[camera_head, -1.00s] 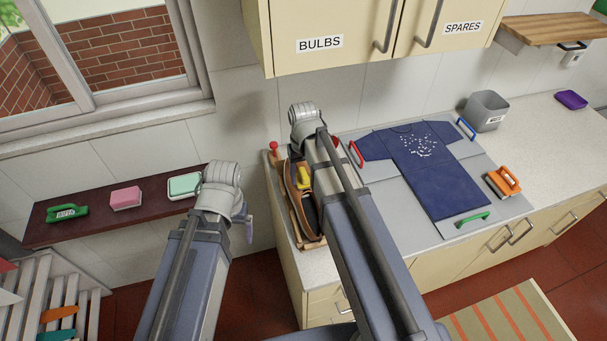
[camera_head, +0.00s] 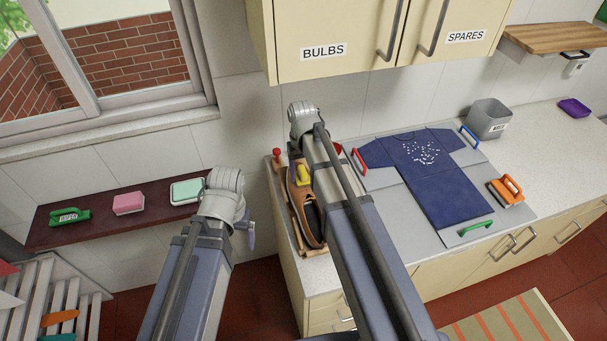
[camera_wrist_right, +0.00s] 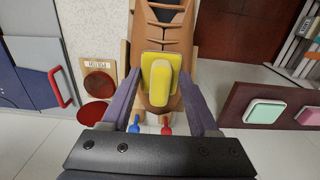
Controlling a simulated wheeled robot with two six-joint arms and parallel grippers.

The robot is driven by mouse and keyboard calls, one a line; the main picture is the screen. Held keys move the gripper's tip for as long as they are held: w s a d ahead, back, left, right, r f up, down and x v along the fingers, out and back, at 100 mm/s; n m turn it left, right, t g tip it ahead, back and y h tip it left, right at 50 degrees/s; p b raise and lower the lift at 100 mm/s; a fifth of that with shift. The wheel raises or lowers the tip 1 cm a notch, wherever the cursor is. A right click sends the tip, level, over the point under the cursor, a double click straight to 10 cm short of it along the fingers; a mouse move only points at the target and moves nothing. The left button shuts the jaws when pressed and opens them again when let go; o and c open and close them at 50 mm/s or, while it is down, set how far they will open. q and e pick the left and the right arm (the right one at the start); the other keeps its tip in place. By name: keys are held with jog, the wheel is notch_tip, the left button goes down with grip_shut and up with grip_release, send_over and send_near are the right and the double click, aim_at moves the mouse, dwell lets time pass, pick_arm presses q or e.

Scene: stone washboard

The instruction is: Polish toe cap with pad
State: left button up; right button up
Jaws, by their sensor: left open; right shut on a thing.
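A brown shoe (camera_head: 311,224) sits in a wooden holder at the counter's left end, its dark opening towards the front. In the right wrist view the shoe (camera_wrist_right: 178,45) runs up behind a yellow pad (camera_wrist_right: 160,80). My right gripper (camera_wrist_right: 160,88) is shut on this pad, over the toe end. The pad (camera_head: 303,174) also shows in the head view, beside my right arm. Whether it touches the toe cap is unclear; it hides part of it. My left gripper (camera_head: 251,236) is partly hidden behind its wrist, open, left of the counter, with nothing seen in it.
A dark shelf (camera_head: 100,220) holds a green brush (camera_head: 69,216), a pink block (camera_head: 128,203) and a mint block (camera_head: 186,191). A dark red tin (camera_wrist_right: 99,84) is beside the shoe. A blue shirt (camera_head: 440,180) covers the board to the right. Wall cabinets (camera_head: 340,25) overhang the counter.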

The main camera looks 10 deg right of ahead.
jog(key=shift+w+f, duration=0.1)
jog(key=shift+w, duration=1.15)
jog(key=shift+w+a, duration=0.15)
jog(key=shift+w, duration=1.35)
jog(key=shift+s+f, duration=0.1)
jog(key=shift+s, duration=1.6)
jog(key=shift+s, duration=0.1)
